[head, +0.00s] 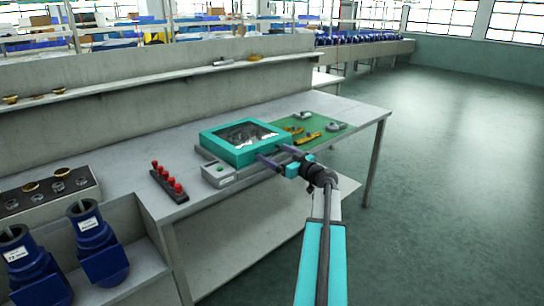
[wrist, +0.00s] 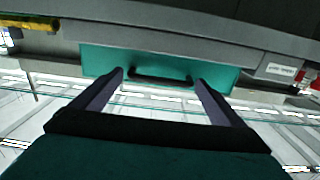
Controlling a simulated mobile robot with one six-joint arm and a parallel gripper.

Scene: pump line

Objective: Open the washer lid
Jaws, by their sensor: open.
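The washer is a low grey unit on the bench, with a small grey control box (head: 219,174) at its front left. Its teal lid (head: 221,149) has a dark window and lies flat, shut. My gripper (head: 275,153) is at the lid's front right side, fingers open. In the wrist view, the lid's teal front face (wrist: 105,60) carries a black bar handle (wrist: 160,76). The open fingers of my gripper (wrist: 158,78) reach towards it, one near each end of the handle. Whether they touch the lid I cannot tell.
A green mat (head: 325,128) with metal and brass parts lies right of the washer. A rack of red-topped pegs (head: 168,181) stands to the left. Blue pump housings (head: 97,243) stand at the lower left. The floor (head: 455,170) on the right is clear.

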